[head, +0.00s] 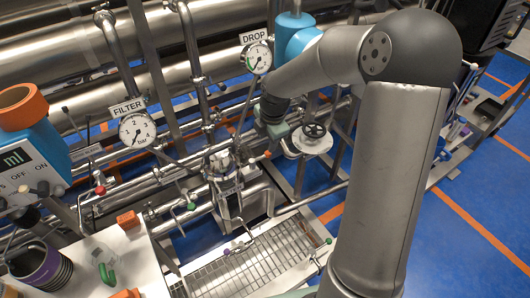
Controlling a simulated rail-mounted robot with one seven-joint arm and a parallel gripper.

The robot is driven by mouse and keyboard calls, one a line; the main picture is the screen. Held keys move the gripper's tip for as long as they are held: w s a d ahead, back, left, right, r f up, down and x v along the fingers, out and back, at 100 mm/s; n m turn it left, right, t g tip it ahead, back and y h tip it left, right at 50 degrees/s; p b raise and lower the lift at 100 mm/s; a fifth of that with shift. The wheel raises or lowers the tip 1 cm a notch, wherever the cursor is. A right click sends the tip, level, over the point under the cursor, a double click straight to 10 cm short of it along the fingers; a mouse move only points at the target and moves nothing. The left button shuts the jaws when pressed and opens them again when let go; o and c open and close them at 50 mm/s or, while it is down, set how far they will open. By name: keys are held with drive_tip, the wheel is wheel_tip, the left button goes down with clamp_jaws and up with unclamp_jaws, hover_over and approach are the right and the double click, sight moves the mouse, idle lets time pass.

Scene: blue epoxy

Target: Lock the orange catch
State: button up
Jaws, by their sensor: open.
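No part stands out plainly as the orange catch. A small orange-red tip (267,154) shows on the pipework just below my gripper, too small to tell what it is. An orange block (128,220) sits at the back edge of the white bench at lower left, and another orange piece (127,293) shows at the bottom edge. My gripper (277,134) is open at the end of my arm, in front of the pipes under the DROP gauge (259,58). It looks empty and apart from the orange pieces; its fingers are small and partly lost against the pipework.
Steel pipes (170,60) crowd the back. A metal grating (255,265) lies below.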

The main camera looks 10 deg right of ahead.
sight(265, 155)
drive_tip(key=f, duration=0.2)
drive_tip(key=w+f, duration=0.1)
drive_tip(key=f, duration=0.4)
drive_tip(key=shift+w+a+f, duration=0.25)
drive_tip(key=shift+f, duration=0.1)
clamp_jaws()
